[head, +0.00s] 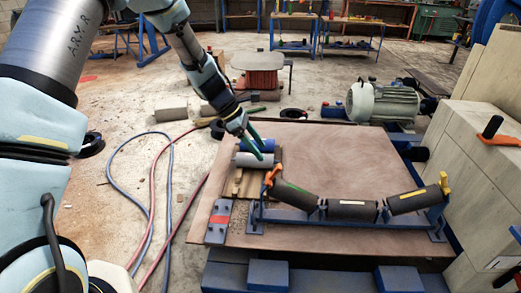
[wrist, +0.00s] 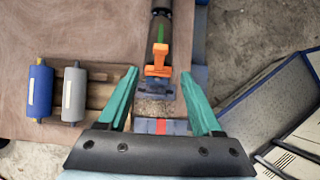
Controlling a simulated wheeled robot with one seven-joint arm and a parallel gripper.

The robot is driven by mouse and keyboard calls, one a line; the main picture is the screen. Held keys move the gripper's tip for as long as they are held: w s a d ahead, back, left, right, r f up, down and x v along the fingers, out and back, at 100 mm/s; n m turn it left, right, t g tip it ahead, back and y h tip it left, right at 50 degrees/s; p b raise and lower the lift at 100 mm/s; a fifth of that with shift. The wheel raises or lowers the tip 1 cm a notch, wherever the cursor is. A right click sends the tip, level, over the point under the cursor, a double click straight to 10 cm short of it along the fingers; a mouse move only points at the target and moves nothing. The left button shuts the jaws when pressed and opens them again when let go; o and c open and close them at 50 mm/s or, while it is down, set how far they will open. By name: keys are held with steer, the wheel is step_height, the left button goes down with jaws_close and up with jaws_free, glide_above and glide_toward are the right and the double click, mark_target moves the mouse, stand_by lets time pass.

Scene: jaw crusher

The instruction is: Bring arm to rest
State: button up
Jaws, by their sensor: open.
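My gripper (head: 256,146) is at the end of my arm, over the left part of a brown board. In the wrist view its two green fingers (wrist: 165,104) stand wide apart with nothing between them. Beyond the fingertips is an orange clamp (wrist: 158,62) on the end of a dark roller. A blue roller (wrist: 40,92) and a grey roller (wrist: 74,94) lie side by side on a wooden rack to the left. The rack (head: 233,187) also shows in the head view, close below my gripper.
A blue frame (head: 330,218) carries dark rollers, with an orange clamp (head: 273,174) at left and a yellow clamp (head: 444,184) at right. An electric motor (head: 382,101) stands behind the board (head: 320,150). Hoses (head: 150,190) lie on the floor at left. A beige machine (head: 490,150) bounds the right.

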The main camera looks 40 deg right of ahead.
stand_by(0.3)
steer(key=w+a+r+m+t+y, duration=0.1)
steer(key=w+a+r+m, duration=0.15)
steer(key=a, duration=0.75)
steer(key=w+a+r+m+t+y, duration=0.15)
steer(key=a+r, duration=0.25)
steer(key=a, duration=0.7)
steer(key=w+a+r+m+t+y, duration=0.1)
steer(key=a+r+m+t, duration=0.15)
steer(key=a, duration=0.75)
steer(key=s+a+r+m+y, duration=0.1)
steer(key=s+a+m, duration=0.15)
steer(key=a, duration=0.35)
steer(key=s+a+r+m, duration=0.2)
steer(key=s+a, duration=0.1)
steer(key=a, duration=0.3)
step_height(320, 180, up, 16)
steer(key=p, duration=1.6)
steer(key=shift+a+t, duration=0.15)
steer(key=shift+t, duration=0.25)
